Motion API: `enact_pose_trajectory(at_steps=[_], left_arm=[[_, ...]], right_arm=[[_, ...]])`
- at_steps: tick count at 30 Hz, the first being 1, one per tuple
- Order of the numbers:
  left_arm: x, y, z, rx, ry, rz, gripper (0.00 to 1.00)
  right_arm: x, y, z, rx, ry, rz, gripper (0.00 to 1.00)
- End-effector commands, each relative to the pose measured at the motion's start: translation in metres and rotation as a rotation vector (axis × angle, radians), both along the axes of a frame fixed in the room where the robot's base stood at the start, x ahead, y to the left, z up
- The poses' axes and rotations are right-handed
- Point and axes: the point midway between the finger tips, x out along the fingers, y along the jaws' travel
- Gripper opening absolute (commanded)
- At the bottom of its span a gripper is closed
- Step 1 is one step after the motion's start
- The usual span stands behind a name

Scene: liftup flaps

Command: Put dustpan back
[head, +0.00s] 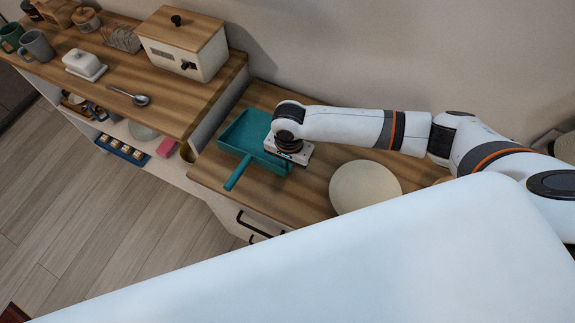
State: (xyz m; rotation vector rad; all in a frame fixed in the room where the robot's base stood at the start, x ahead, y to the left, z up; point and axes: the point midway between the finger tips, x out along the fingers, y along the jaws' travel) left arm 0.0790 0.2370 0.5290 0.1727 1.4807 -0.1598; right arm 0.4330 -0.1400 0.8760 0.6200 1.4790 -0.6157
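The teal dustpan (243,136) lies on the lower wooden counter, against the side of the raised counter section. Its handle (237,172) points toward the front edge of the counter. My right gripper (287,163) is over the right side of the dustpan, coming in from the right. Its fingers are largely hidden beneath the white gripper body, so I cannot tell whether they are open or touch the dustpan. My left gripper is not in view.
A cream round plate (365,187) lies right of the dustpan. The raised wooden counter (150,84) holds a bread box (183,45), a butter dish (84,63), a spoon (129,96) and mugs. Shelves below it hold dishes and a blue tray (121,149). A large white surface covers the lower foreground.

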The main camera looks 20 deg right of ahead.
Motion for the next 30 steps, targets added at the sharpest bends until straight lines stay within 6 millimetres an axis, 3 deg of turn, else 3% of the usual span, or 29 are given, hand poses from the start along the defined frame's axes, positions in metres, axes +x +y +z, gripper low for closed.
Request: enact_pose_trajectory(at_steps=[7,18,23,30], left_arm=[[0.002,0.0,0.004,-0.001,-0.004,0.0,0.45],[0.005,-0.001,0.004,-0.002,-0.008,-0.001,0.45],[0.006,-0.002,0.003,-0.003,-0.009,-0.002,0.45],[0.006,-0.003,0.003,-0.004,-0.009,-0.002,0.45]], right_arm=[[-0.001,0.0,-0.032,-0.001,0.001,0.002,0.0],[-0.001,0.0,-0.036,0.0,0.0,0.002,0.0],[-0.001,0.0,-0.036,-0.001,0.001,0.002,0.25],[-0.001,-0.001,-0.036,-0.001,0.0,0.002,0.25]])
